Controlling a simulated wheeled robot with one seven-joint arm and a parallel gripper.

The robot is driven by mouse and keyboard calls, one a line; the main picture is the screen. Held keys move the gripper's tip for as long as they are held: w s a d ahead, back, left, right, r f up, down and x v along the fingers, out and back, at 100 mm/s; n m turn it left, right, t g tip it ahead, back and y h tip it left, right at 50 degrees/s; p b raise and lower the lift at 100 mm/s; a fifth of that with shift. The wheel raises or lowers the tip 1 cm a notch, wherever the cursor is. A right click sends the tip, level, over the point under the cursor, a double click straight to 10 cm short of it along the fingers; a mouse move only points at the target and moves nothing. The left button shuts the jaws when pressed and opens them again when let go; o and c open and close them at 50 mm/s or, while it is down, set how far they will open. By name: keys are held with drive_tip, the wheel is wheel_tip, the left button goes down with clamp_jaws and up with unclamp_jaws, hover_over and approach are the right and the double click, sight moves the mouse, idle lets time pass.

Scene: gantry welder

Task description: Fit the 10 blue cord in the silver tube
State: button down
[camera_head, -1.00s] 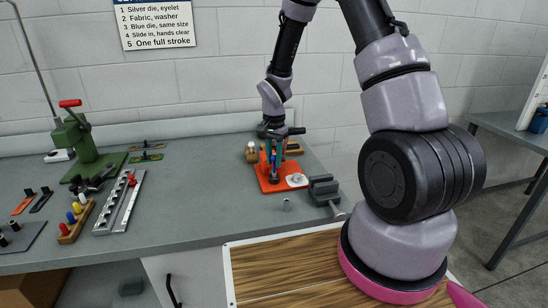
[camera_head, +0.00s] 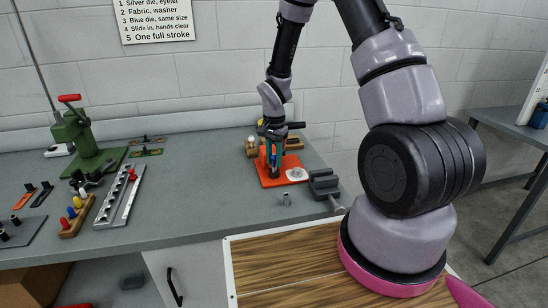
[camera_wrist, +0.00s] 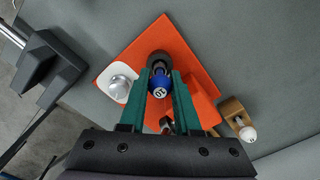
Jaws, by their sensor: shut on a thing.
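My gripper (camera_wrist: 163,76) has teal fingers shut on a blue-topped piece (camera_wrist: 160,90), with a white mark on its top that looks like 10. The piece is over a dark round part (camera_wrist: 160,62) on an orange mat (camera_wrist: 197,85); I cannot tell if it is seated in it or just above. In the head view my gripper (camera_head: 273,153) is low over the orange mat (camera_head: 267,181), and the blue piece is mostly hidden.
A white plate with a silver dome (camera_wrist: 121,84) sits on the mat's left in the wrist view. A dark vise (camera_head: 324,185) stands right of the mat. A wooden block with a white-topped peg (camera_wrist: 240,122) is close by.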

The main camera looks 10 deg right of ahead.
drive_tip(key=c, duration=0.5)
unclamp_jaws()
drive_tip(key=shift+c, duration=0.2)
wheel_tip(320, 180, up, 11)
drive_tip(key=shift+f, duration=0.1)
drive_tip(key=s+d+r+n+t, duration=0.1)
drive_tip(key=s+d+r+t, duration=0.15)
drive_tip(key=r, duration=0.65)
drive_tip(key=s+d+r+n+t, duration=0.1)
drive_tip(key=s+r, duration=0.3)
drive_tip(key=r, duration=0.4)
drive_tip(key=s+d+r+n+t+y, duration=0.1)
drive_tip(key=s+r+t, duration=0.1)
drive_tip(key=s+r, duration=0.3)
drive_tip(key=s+d+r+n+t+y, duration=0.1)
drive_tip(key=s+r, duration=0.5)
drive_tip(key=s, duration=0.5)
drive_tip(key=shift+d+r+n+t, duration=0.15)
drive_tip(key=shift+n+t, duration=0.2)
drive_tip(key=shift+n, duration=0.05)
drive_tip(key=shift+w, duration=0.1)
